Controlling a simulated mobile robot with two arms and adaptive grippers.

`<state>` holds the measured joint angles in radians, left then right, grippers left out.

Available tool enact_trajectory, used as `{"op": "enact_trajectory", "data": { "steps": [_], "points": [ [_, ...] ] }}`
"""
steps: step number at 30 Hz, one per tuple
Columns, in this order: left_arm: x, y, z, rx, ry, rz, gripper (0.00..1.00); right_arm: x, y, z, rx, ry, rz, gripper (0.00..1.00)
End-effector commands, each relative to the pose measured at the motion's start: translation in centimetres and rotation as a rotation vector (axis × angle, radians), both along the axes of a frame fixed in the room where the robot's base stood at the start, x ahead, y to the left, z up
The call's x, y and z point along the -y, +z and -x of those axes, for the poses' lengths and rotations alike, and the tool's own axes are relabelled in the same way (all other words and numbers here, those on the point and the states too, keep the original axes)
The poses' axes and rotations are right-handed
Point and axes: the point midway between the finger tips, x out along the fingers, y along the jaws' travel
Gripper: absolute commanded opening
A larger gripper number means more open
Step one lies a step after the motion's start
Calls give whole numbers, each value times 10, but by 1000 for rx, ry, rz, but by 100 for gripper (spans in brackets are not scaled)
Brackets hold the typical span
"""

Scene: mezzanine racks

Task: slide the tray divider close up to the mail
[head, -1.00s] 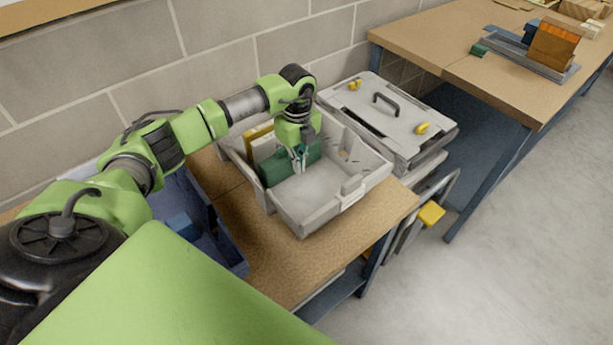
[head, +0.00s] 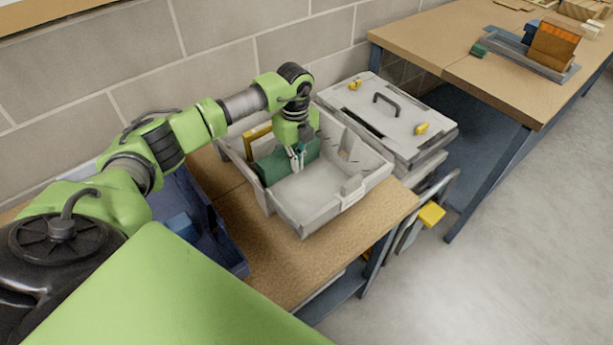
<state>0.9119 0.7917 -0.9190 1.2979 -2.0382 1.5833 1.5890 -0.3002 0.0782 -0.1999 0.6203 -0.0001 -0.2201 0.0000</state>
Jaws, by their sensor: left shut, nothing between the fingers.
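The grey tray (head: 318,208) stands on the wooden bench. The green tray divider (head: 272,168) stands across the inside of it, toward the left end. The mail (head: 256,134), of which a yellow piece and a little white show, stands just left of the divider, partly hidden by my arm. I cannot tell whether divider and mail touch. My left gripper (head: 297,164) is shut and empty, fingers down inside the tray at the right face of the divider. It seems to touch the divider. My right gripper is not in view.
A blue bin (head: 205,222) stands left of the tray. A lidded grey case (head: 385,115) with a black handle stands behind it on the right. The tray's right part is empty. Another bench (head: 470,75) holds a grey tray with orange and blue items.

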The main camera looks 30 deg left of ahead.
Motion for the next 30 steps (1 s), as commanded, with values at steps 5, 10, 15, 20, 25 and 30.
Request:
{"op": "enact_trajectory", "data": {
  "steps": [5, 10, 15, 20, 25, 30],
  "points": [
    [-2, 0, 0, 0, 1, 0, 0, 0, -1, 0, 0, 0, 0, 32],
    [-4, 0, -1, 0, 1, 0, 0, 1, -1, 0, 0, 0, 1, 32],
    [-6, 0, -2, 0, 0, 0, 0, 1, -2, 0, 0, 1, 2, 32],
    [-9, 0, -3, 0, 0, 0, 0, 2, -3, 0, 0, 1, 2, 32],
    [-10, 0, -3, 0, 0, 0, 0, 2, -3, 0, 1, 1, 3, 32],
    [-10, 0, -3, 0, 0, 0, 0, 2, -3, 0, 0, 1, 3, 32]
  ]
}}
